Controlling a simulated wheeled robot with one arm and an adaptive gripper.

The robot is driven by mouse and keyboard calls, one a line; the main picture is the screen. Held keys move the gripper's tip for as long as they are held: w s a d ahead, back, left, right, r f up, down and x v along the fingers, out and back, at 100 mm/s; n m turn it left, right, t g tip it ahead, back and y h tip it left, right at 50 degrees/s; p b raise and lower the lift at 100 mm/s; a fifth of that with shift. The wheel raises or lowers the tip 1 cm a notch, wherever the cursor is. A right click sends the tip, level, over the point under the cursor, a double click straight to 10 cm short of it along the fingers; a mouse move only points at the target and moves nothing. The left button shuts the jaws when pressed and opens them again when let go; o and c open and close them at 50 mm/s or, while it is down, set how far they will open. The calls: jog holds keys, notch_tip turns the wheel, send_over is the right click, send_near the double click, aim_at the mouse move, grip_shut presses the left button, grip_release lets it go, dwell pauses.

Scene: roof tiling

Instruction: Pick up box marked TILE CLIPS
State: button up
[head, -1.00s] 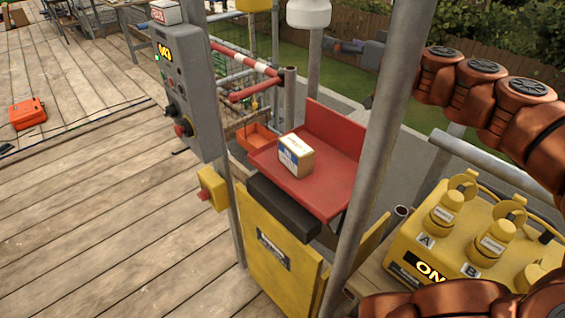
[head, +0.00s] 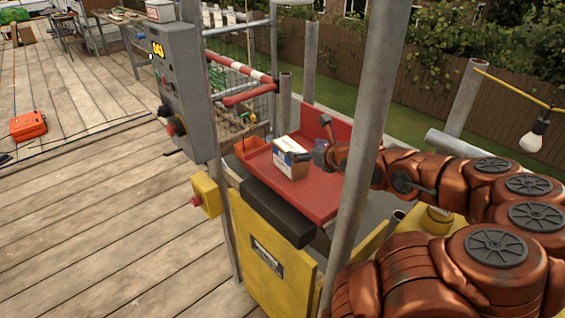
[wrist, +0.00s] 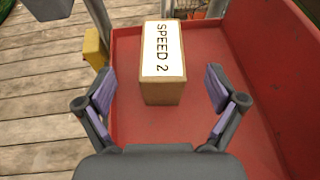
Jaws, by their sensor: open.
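A small cardboard box (head: 290,165) with a white and blue label sits on the red tray (head: 322,195). In the wrist view the box (wrist: 162,92) stands straight ahead, its white label reading "SPEED 2"; I see no TILE CLIPS marking on it. My gripper (wrist: 160,95) is open, with one finger to the left and one to the right of the box's near end, apart from it.
The red tray (wrist: 250,115) has raised walls at the back and right. A grey post (head: 372,110) stands in front of my arm. An orange case (head: 28,126) lies on the deck.

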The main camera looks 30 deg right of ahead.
aim_at(291, 147)
jog(key=shift+f+b+x, duration=0.25)
jog(key=shift+b+x, duration=0.65)
jog(key=shift+x, duration=0.75)
jog(key=shift+p+x, duration=0.4)
jog(key=shift+x, duration=1.8)
jog(key=shift+d+f, duration=0.1)
jog(key=shift+d, duration=0.05)
grip_shut()
